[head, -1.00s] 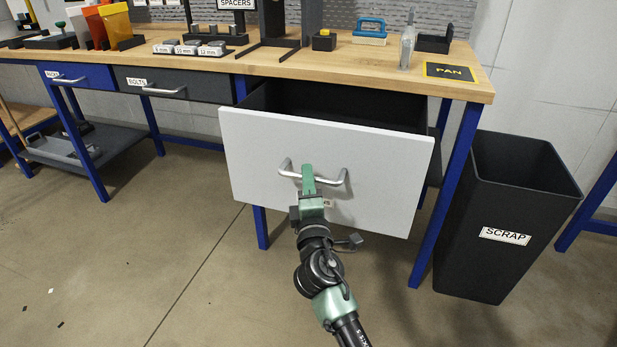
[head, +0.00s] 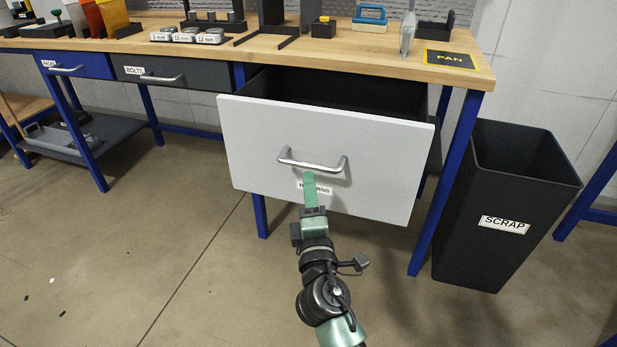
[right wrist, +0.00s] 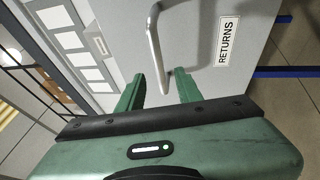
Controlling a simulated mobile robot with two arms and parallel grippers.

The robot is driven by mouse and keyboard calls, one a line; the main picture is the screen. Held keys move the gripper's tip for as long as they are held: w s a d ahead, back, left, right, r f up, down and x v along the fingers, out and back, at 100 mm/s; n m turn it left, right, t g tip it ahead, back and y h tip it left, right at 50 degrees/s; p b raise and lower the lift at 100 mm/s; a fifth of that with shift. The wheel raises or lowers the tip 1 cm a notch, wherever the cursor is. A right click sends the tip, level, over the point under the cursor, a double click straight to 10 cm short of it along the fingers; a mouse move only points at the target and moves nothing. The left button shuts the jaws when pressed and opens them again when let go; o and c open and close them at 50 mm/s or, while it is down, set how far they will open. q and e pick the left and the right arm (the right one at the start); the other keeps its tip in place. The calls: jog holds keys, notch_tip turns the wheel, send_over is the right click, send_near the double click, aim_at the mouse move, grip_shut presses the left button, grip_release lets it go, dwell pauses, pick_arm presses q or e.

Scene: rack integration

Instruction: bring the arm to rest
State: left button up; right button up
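My right gripper (head: 310,190) is in front of the white drawer front (head: 270,140), just below its metal handle (head: 312,163). My left gripper is not in view.
A black SCRAP bin (head: 500,260) stands on the floor at the right.

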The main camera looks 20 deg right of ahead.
jog(key=shift+s, duration=0.4)
